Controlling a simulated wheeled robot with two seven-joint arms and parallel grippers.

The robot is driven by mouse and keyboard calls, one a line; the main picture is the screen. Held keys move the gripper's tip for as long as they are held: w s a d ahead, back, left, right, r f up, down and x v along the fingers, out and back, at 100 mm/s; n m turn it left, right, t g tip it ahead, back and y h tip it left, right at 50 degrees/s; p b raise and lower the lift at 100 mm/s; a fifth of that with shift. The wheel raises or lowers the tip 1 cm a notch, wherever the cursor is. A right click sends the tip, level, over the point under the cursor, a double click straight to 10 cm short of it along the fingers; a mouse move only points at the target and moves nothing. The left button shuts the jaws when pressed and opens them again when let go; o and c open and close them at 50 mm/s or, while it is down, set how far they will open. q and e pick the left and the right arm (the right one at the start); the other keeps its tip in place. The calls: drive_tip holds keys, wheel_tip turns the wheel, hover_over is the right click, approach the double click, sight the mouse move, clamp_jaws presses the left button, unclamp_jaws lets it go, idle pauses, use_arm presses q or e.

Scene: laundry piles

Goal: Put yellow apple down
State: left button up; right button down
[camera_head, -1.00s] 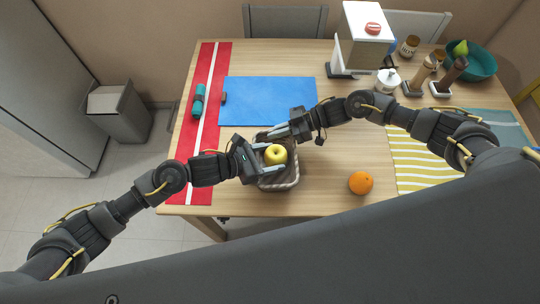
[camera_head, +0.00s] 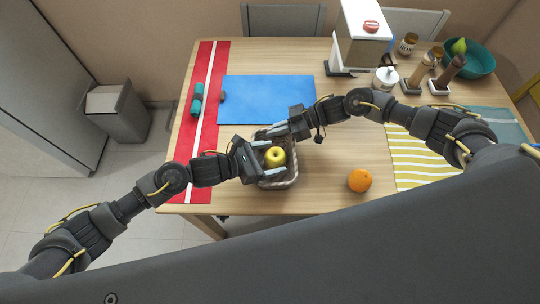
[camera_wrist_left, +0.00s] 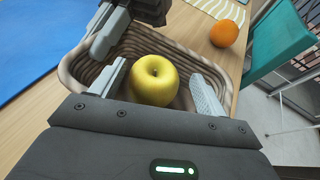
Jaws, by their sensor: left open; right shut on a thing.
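The yellow apple (camera_head: 275,156) sits upright inside the woven basket (camera_head: 291,178) near the table's front edge. My left gripper (camera_head: 268,157) is open, with its fingers on either side of the apple. In the left wrist view the apple (camera_wrist_left: 155,80) lies between the fingers (camera_wrist_left: 160,88), with a gap showing on both sides. My right gripper (camera_head: 284,131) is shut on the basket's far rim; its exact grip is partly hidden. It also shows in the left wrist view at the basket's edge (camera_wrist_left: 215,60).
An orange (camera_head: 359,180) lies on the table right of the basket. A blue mat (camera_head: 268,98) is behind it, and a red-and-white runner (camera_head: 186,145) is at the left. A yellow striped cloth (camera_head: 414,165) lies at the right. Bare table surrounds the orange.

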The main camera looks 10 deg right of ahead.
use_arm(q)
drive_tip(key=shift+w+a+f, duration=0.2)
drive_tip(key=shift+a+f, duration=0.05)
drive_tip(key=shift+a, duration=0.05)
drive_tip(key=r+v, duration=0.1)
drive_tip(key=v, duration=1.1)
drive_tip(key=shift+d+r, duration=0.2)
drive_tip(key=shift+r, duration=0.05)
drive_tip(key=shift+s, duration=0.1)
use_arm(e)
drive_tip(key=c, duration=1.5)
unclamp_jaws()
